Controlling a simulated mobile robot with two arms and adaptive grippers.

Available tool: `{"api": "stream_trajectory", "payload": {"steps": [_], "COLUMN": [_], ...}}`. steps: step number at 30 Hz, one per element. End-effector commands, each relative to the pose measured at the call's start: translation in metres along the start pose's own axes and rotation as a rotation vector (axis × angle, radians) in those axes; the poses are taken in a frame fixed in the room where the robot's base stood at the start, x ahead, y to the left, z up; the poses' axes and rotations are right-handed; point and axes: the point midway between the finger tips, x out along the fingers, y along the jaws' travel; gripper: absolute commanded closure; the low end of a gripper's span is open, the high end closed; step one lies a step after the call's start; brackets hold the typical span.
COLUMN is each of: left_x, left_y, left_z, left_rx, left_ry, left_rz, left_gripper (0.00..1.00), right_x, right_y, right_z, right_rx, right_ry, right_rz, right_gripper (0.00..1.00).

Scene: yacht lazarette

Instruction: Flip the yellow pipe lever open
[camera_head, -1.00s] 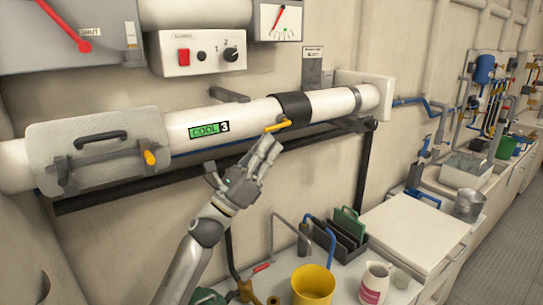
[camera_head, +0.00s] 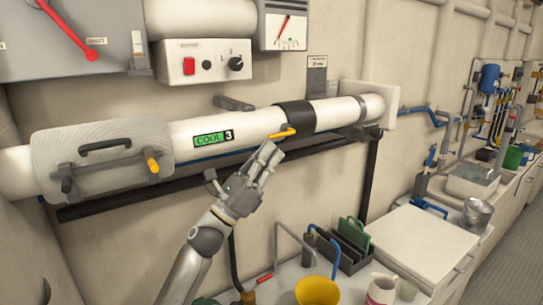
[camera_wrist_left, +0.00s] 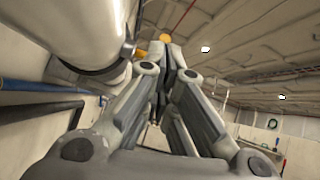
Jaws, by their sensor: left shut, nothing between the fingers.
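The yellow lever (camera_head: 281,133) sits on the white pipe (camera_head: 262,122), just left of a black band and right of the green "COOL 3" label. It sticks out to the left, tilted slightly down. My left gripper (camera_head: 272,150) is shut and empty, with its fingertips just below the lever. I cannot tell whether they touch it. In the left wrist view the lever's yellow end (camera_wrist_left: 165,38) shows just beyond the closed fingertips (camera_wrist_left: 170,50), and the pipe (camera_wrist_left: 85,30) runs along the upper left. My right gripper is not in view.
A grey cover with a black handle and a yellow knob (camera_head: 152,162) sits on the pipe's left part. A black rail (camera_head: 170,190) runs below the pipe. A switch box (camera_head: 203,62) hangs above.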

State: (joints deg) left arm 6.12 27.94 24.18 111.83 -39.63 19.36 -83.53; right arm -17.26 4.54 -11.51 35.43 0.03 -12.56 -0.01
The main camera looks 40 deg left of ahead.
Motion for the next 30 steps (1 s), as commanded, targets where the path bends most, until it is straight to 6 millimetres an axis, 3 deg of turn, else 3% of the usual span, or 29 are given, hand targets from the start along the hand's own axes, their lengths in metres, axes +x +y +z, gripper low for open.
{"api": "stream_trajectory", "payload": {"steps": [15, 21, 30], "left_x": [-0.1, -0.115, -0.115], "left_y": [0.002, 0.001, 0.001], "left_z": [-0.004, -0.004, -0.004], "left_rx": [-0.003, -0.003, -0.002], "left_ry": [0.008, 0.009, 0.009], "left_rz": [0.006, 0.003, 0.002], "left_gripper": [1.0, 1.0, 1.0], "right_x": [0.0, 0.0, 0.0], "right_y": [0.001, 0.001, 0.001], "right_z": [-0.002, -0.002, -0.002], "right_rx": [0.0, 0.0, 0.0], "right_ry": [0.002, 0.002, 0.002], "right_rz": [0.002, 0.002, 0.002], "right_gripper": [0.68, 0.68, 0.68]}}
